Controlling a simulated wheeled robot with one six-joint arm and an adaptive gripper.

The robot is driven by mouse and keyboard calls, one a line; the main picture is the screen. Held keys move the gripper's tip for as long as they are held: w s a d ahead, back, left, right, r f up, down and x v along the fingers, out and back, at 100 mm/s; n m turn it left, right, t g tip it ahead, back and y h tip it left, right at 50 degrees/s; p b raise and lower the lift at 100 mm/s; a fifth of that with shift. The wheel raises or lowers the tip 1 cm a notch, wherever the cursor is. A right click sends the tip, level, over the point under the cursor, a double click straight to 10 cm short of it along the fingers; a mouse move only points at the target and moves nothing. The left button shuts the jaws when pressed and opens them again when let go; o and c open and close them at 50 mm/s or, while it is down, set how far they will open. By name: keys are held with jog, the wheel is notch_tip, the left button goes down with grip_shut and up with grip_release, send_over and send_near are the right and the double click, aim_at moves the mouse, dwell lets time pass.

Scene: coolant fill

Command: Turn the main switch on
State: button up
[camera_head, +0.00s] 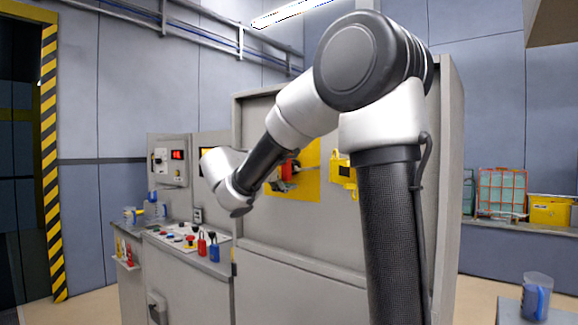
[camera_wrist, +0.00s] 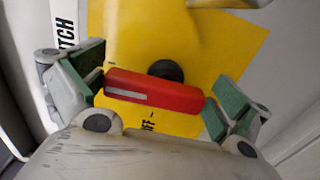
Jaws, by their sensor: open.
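The main switch has a red handle (camera_wrist: 160,93) with a grey strip along it, on a black hub (camera_wrist: 166,70) in front of a yellow plate (camera_wrist: 215,55). Part of a word ending in "FF" shows on the plate just below the handle. My gripper (camera_wrist: 155,99) is open, with one green-padded finger near each end of the handle. I cannot tell whether either pad touches it. In the head view the yellow plate (camera_head: 309,180) is on the grey cabinet front, and my forearm and wrist partly hide the switch.
A yellow device (camera_head: 342,173) is fixed right of the plate. Left of the cabinet (camera_head: 300,240), a console (camera_head: 187,240) carries buttons, a red padlock (camera_head: 201,246) and a blue padlock (camera_head: 214,250). A blue jug (camera_head: 536,298) stands at the lower right.

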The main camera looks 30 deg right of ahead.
jog(key=v, duration=1.2)
jog(key=s+d+f+n+g+y, duration=0.15)
jog(key=s+f+y, duration=0.3)
jog(key=f, duration=0.45)
jog(key=s+d+f+n+g+y, duration=0.1)
jog(key=s+d+f+g+y, duration=0.25)
jog(key=f, duration=0.55)
jog(key=s+a+f+m+t+y, duration=0.1)
jog(key=s+f+m+y, duration=0.1)
jog(key=s, duration=0.6)
jog(key=s+a+f+m+t+y, duration=0.1)
jog(key=s+m+t+y, duration=0.1)
jog(key=s+m+y, duration=0.2)
jog(key=s+y, duration=0.3)
jog(key=s, duration=0.1)
jog(key=shift+s+f, duration=0.4)
